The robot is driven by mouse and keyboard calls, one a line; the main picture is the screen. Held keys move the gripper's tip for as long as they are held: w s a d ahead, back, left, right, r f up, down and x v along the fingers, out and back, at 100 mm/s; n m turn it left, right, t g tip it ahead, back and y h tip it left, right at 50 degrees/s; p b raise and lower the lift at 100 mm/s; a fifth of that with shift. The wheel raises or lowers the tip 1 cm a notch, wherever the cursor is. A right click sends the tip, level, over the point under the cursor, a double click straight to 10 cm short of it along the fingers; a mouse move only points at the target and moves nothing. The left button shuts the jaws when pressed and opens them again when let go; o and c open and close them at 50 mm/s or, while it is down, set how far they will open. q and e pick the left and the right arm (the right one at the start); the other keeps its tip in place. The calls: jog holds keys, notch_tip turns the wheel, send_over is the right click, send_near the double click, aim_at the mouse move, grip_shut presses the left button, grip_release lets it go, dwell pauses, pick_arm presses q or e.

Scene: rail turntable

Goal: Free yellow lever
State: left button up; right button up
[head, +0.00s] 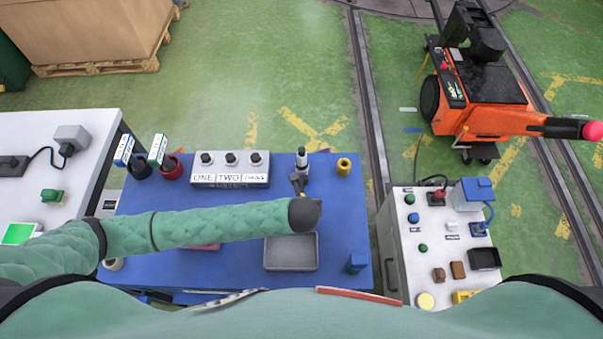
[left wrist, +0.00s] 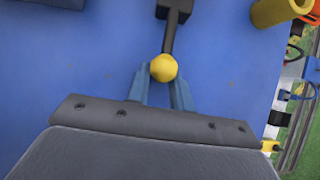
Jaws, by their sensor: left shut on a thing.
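The yellow lever shows in the left wrist view as a round yellow knob (left wrist: 163,67) on a dark shaft that runs up to a dark block (left wrist: 174,8). My left gripper (left wrist: 161,76) is shut on the knob, with a blue-grey finger at either side of it. In the head view my left arm reaches across the blue table, and its dark wrist hides most of the gripper (head: 298,186) and the knob. A white and black upright piece (head: 301,158) stands just beyond the gripper. My right gripper is in neither view.
On the blue table (head: 340,210) are a white box with three black knobs (head: 230,168), a yellow cylinder (head: 343,166), a grey tray (head: 291,252) and a blue block (head: 357,263). A grey control panel (head: 402,262) stands to the right. An orange cart (head: 492,112) stands beyond it.

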pick_arm(q)
jog(key=o, duration=0.8)
jog(key=shift+s+a+f, duration=0.1)
jog(key=shift+s+f, duration=0.25)
jog(key=shift+f, duration=0.25)
jog(key=shift+c, duration=0.2)
jog(key=shift+s+r, duration=0.2)
jog(key=shift+r, duration=0.25)
jog(key=shift+v, duration=1.1)
jog(key=shift+s+r, duration=0.15)
jog(key=shift+r, duration=0.65)
jog(key=shift+v, duration=1.25)
